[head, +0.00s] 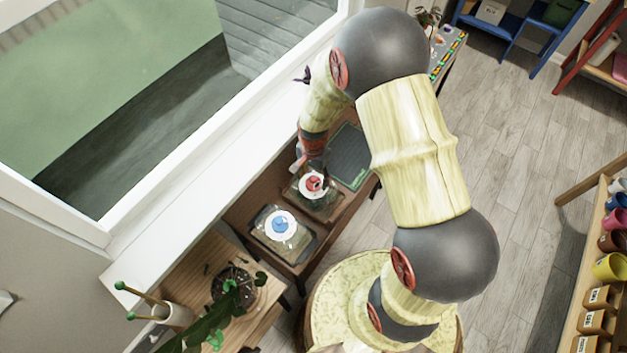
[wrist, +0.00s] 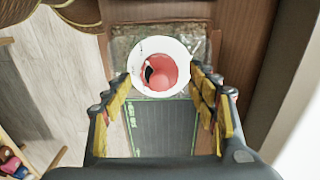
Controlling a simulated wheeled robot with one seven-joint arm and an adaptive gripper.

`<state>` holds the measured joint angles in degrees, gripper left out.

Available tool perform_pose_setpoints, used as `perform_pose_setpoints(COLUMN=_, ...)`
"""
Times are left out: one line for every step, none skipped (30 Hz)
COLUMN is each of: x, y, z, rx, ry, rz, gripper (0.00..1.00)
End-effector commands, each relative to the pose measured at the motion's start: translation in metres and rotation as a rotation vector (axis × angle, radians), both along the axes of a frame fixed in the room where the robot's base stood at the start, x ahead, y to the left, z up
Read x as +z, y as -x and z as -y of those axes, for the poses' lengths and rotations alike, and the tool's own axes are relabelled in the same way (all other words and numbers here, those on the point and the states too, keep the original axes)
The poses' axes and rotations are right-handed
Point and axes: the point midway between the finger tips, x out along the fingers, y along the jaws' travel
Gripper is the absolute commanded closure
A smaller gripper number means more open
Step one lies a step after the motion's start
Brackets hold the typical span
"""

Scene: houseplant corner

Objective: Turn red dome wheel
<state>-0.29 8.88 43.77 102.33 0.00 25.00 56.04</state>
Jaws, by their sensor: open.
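The red dome wheel (head: 313,184) sits in a white ring on top of a clear box on the brown bench. In the wrist view the red wheel (wrist: 160,72) shows inside its white ring (wrist: 182,50), with a dark mark on its left side. My gripper (wrist: 161,84) is open, with one yellow-padded finger on each side of the white ring in the picture. I cannot tell whether the fingers touch the ring or how far above it they are. In the head view my gripper (head: 302,164) is beside the red wheel, partly hidden by my wrist.
A second clear box with a blue wheel (head: 282,225) stands nearer on the bench. A dark green-edged mat (head: 350,157) lies just beyond the red-wheel box. A potted plant (head: 232,287) stands on the wooden table at front left. The window sill (head: 200,200) runs along the left.

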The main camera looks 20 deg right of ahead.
Motion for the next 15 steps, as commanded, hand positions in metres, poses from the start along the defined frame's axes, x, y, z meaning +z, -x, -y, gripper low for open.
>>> perform_pose_setpoints(x=-0.007, y=0.001, z=0.000, rx=0.000, ry=0.000, rz=-0.002, gripper=0.42)
perform_pose_setpoints(x=-0.010, y=0.001, z=0.000, rx=0.000, ry=0.000, rz=-0.002, gripper=0.42)
perform_pose_setpoints(x=-0.014, y=0.001, z=0.000, rx=0.000, ry=0.000, rz=-0.002, gripper=0.42)
perform_pose_setpoints(x=-0.016, y=0.001, z=0.000, rx=0.001, ry=0.000, rz=-0.002, gripper=0.42)
perform_pose_setpoints(x=-0.017, y=0.000, z=0.000, rx=0.001, ry=0.000, rz=-0.001, gripper=0.42)
perform_pose_setpoints(x=-0.019, y=0.000, z=0.000, rx=0.001, ry=0.001, rz=-0.001, gripper=0.42)
perform_pose_setpoints(x=-0.020, y=0.000, z=0.000, rx=0.001, ry=0.000, rz=0.000, gripper=0.42)
perform_pose_setpoints(x=-0.021, y=0.000, z=0.000, rx=0.001, ry=0.000, rz=0.000, gripper=0.42)
perform_pose_setpoints(x=-0.021, y=0.000, z=0.000, rx=0.001, ry=0.000, rz=0.000, gripper=0.42)
perform_pose_setpoints(x=-0.021, y=0.000, z=0.000, rx=0.001, ry=0.000, rz=0.000, gripper=0.42)
perform_pose_setpoints(x=-0.021, y=0.000, z=0.000, rx=0.001, ry=0.000, rz=0.000, gripper=0.42)
perform_pose_setpoints(x=-0.021, y=0.000, z=0.000, rx=0.001, ry=0.000, rz=0.000, gripper=0.42)
perform_pose_setpoints(x=-0.021, y=0.000, z=0.000, rx=0.001, ry=0.000, rz=0.000, gripper=0.42)
perform_pose_setpoints(x=-0.021, y=0.000, z=0.000, rx=0.001, ry=0.000, rz=0.000, gripper=0.42)
perform_pose_setpoints(x=-0.021, y=0.000, z=0.000, rx=0.001, ry=0.000, rz=0.000, gripper=0.42)
